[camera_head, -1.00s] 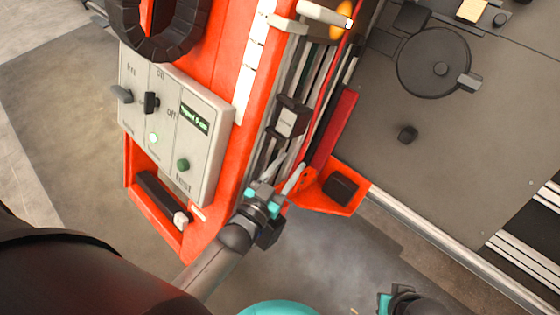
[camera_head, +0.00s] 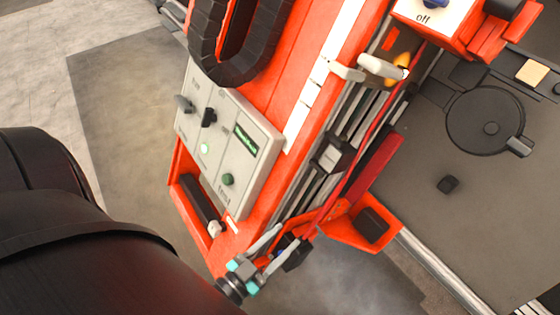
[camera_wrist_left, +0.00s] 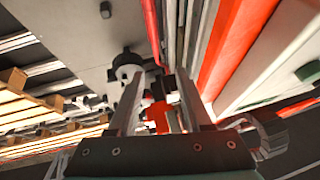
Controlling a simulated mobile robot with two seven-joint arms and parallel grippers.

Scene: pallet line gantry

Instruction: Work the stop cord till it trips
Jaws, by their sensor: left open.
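The red stop cord (camera_head: 365,135) runs down along the rails of the orange gantry post (camera_head: 285,75). In the left wrist view a red line that looks like the cord (camera_wrist_left: 152,32) comes down toward the space between the fingers. My left gripper (camera_head: 286,243) is open near the cord's lower end, beside the foot of the post. In the wrist view its fingers (camera_wrist_left: 160,82) are spread, with red and black parts visible between and beyond them. I cannot tell whether either finger touches the cord. My right gripper is out of view.
A grey control panel (camera_head: 228,140) with knobs, a lit lamp, a green test button and a small display is on the post. An orange bracket (camera_head: 365,222) juts out right of the gripper. A grey deck with a round black part (camera_head: 485,120) lies at right.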

